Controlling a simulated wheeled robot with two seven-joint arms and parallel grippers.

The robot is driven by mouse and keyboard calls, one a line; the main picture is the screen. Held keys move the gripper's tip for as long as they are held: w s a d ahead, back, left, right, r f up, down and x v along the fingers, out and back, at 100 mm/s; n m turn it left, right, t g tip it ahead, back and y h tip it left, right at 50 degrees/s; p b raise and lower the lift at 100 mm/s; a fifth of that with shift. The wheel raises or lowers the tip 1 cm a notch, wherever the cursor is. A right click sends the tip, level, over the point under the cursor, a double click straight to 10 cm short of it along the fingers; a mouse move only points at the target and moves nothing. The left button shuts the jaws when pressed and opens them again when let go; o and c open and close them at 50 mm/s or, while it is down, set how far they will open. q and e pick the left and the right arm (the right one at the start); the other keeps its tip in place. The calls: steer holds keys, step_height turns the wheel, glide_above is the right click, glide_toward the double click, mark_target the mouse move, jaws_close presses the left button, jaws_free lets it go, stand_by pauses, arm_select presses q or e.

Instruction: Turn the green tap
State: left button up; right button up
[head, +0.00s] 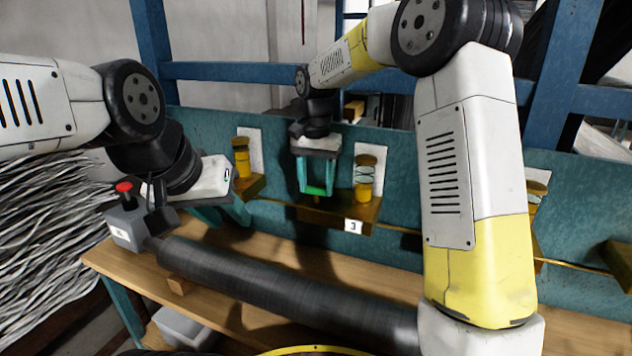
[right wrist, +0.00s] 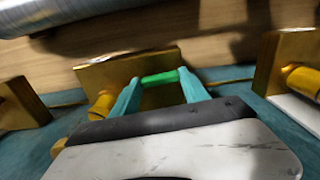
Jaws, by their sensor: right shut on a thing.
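The green tap (head: 316,191) is a small bright green bar by the brass block with the label 3 on the teal panel. My right gripper (head: 315,189) reaches it from above, and its teal fingers are shut on the bar's two ends. In the right wrist view the green tap (right wrist: 160,78) spans between the fingertips in front of the brass block. My left gripper (head: 222,215) is at the left, its teal fingers partly hidden behind its white body and near the bench. I cannot tell how far they are apart.
A long dark grey roll (head: 290,290) lies across the wooden bench (head: 240,305). A grey box with a red button (head: 124,187) stands at its left end. Yellow fittings on brass blocks flank the tap, one on the left (head: 242,160) and one on the right (head: 364,180).

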steer(key=n, duration=1.2)
steer(key=shift+n, duration=1.9)
steer(key=o, duration=1.4)
